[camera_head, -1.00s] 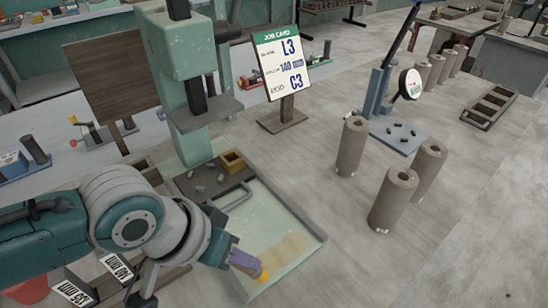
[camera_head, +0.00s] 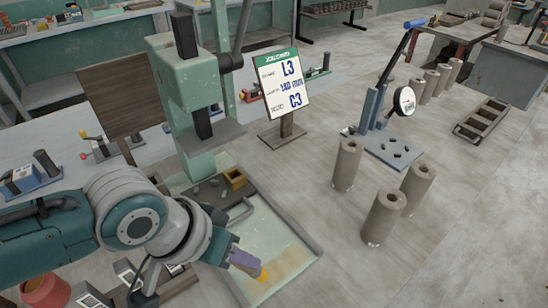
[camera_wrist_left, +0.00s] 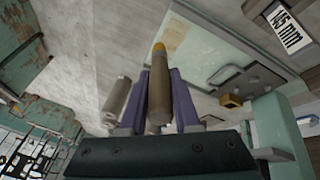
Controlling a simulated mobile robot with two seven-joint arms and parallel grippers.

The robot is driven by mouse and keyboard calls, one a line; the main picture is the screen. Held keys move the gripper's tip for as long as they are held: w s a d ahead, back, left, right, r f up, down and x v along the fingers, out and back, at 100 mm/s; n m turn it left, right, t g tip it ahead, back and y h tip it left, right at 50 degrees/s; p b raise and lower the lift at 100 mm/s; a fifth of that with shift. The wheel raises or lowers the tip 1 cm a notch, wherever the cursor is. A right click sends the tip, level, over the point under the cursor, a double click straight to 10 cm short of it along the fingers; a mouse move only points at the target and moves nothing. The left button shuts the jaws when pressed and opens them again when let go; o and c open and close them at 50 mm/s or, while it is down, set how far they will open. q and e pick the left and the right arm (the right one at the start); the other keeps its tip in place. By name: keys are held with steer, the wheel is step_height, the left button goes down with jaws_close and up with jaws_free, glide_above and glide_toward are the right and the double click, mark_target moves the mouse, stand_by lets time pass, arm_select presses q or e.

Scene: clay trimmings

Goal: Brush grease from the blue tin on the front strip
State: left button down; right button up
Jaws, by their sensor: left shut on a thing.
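My left gripper (camera_head: 234,252) has purple fingers and is shut on a brush (camera_head: 246,261) with a yellow-orange tip, low over the front of the pale green tray (camera_head: 313,247). In the left wrist view the brush (camera_wrist_left: 158,88) stands between the purple fingers, its tip (camera_wrist_left: 158,48) in front of the tray's yellowish smear (camera_wrist_left: 174,32). The smear (camera_head: 285,262) lies on the tray's front part, beside the tip; I cannot tell whether they touch. I cannot make out a blue tin. My right gripper is not in view.
A green press column (camera_head: 180,80) rises behind the tray, with a small yellow block (camera_head: 235,178) at its base. A job card (camera_head: 283,85) stands behind. Several grey clay cylinders (camera_head: 384,217) stand to the right. A red pot (camera_head: 45,290) is at the lower left.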

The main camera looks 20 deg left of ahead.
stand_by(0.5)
arm_select(q)
steer(key=w+a+b, duration=0.1)
steer(key=w+a+g+b, duration=0.1)
steer(key=b, duration=0.1)
steer(key=shift+a+f+h, duration=0.1)
steer(key=shift+f+h, duration=0.2)
steer(key=shift+f, duration=0.1)
steer(key=shift+s, duration=0.1)
